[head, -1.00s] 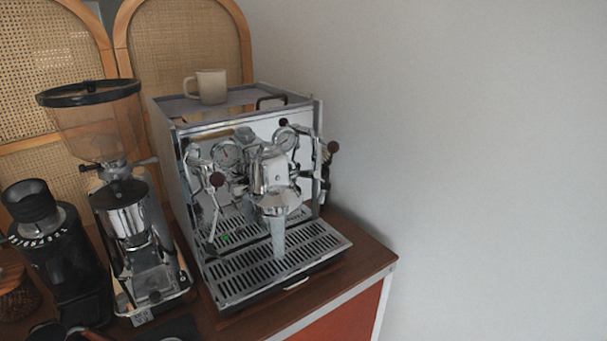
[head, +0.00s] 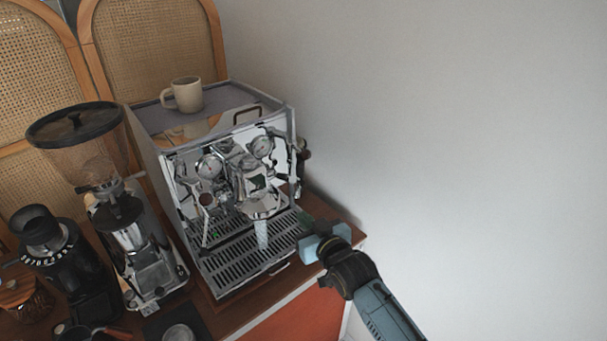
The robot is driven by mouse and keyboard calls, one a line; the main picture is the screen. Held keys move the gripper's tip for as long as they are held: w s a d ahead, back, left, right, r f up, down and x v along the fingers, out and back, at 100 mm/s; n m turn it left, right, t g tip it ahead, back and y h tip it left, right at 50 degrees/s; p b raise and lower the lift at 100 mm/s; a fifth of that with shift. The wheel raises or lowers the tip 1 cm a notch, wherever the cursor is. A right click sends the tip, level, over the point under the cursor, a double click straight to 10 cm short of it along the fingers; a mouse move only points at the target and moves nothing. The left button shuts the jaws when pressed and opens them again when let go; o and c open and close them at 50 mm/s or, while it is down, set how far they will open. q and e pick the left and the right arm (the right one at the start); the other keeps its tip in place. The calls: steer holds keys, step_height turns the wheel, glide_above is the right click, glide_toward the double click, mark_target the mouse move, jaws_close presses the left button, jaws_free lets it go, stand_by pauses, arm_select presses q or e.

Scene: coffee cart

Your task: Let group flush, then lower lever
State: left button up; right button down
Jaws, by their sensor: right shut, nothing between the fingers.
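The chrome espresso machine (head: 215,255) stands on the wooden cart. Its group head (head: 258,203) is at the middle of the front. A pale stream of water (head: 262,235) falls from the group to the drip tray (head: 240,267). The group's lever is small among the chrome parts, and I cannot make out its angle. My right gripper (head: 307,227) is at the machine's front right corner, beside the drip tray and lower than the group. It is shut and empty, apart from the lever. My left gripper is out of view.
A beige mug (head: 186,95) stands on top of the machine. A grinder with a large hopper (head: 85,145) and a smaller black grinder (head: 55,250) stand to the left. A plain wall (head: 430,120) is behind and right. The space right of the cart is free.

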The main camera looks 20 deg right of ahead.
steer(key=t+p, duration=0.1)
steer(key=t, duration=0.1)
glide_toward(289, 177)
step_height(289, 177, up, 2)
steer(key=w, duration=0.3)
steer(key=shift+y, duration=0.3)
steer(key=w+b, duration=0.1)
steer(key=w, duration=0.1)
steer(key=w+b, duration=0.2)
steer(key=w+a+b, duration=0.1)
steer(key=w, duration=0.1)
steer(key=shift+w+a, duration=0.1)
steer(key=shift+w, duration=0.15)
steer(key=shift+w+r, duration=0.15)
steer(key=shift+r, duration=0.05)
